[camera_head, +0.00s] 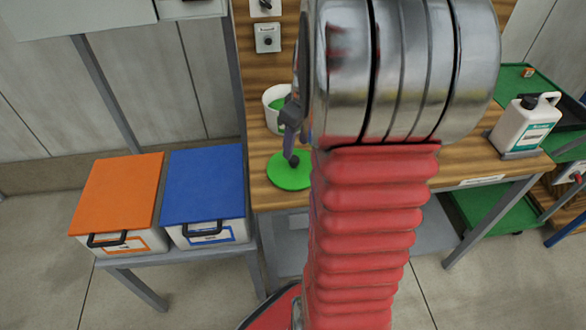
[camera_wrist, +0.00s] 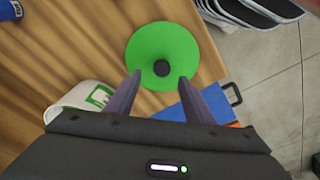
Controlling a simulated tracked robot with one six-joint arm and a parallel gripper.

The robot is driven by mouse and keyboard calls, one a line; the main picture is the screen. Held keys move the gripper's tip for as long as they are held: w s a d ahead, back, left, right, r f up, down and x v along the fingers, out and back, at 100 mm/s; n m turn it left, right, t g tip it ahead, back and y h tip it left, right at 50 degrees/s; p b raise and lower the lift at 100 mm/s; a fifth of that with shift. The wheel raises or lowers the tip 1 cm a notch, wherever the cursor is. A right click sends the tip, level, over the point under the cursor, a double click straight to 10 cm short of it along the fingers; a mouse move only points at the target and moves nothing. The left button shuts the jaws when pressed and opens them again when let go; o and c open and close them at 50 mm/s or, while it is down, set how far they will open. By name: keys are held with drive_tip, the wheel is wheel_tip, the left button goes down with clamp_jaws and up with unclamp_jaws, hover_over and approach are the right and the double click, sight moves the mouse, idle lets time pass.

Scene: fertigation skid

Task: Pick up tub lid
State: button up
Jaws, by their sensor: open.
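The tub lid (camera_head: 287,177) is a flat green disc with a dark round knob in its middle. It lies on the wooden bench near the front edge. In the wrist view the green lid (camera_wrist: 160,42) is whole apart from where the fingertips reach its near edge. My gripper (camera_wrist: 157,84) is open, with its two dark fingers on either side of the black knob's line and nothing between them. In the head view my gripper (camera_head: 291,145) is over the lid, partly hidden by my arm. A white tub (camera_head: 273,122) with a green patch stands just behind the lid.
Orange-lidded (camera_head: 118,190) and blue-lidded (camera_head: 204,184) boxes stand on a lower grey stand left of the bench. A white jug (camera_head: 525,125) stands at the bench's right end. Bare wood (camera_wrist: 60,60) lies beside the lid. My arm hides the bench middle.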

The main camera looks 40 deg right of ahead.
sight(294, 158)
drive_tip(key=f, duration=0.5)
drive_tip(key=shift+w+a, duration=0.2)
idle(0.3)
clamp_jaws()
idle(0.4)
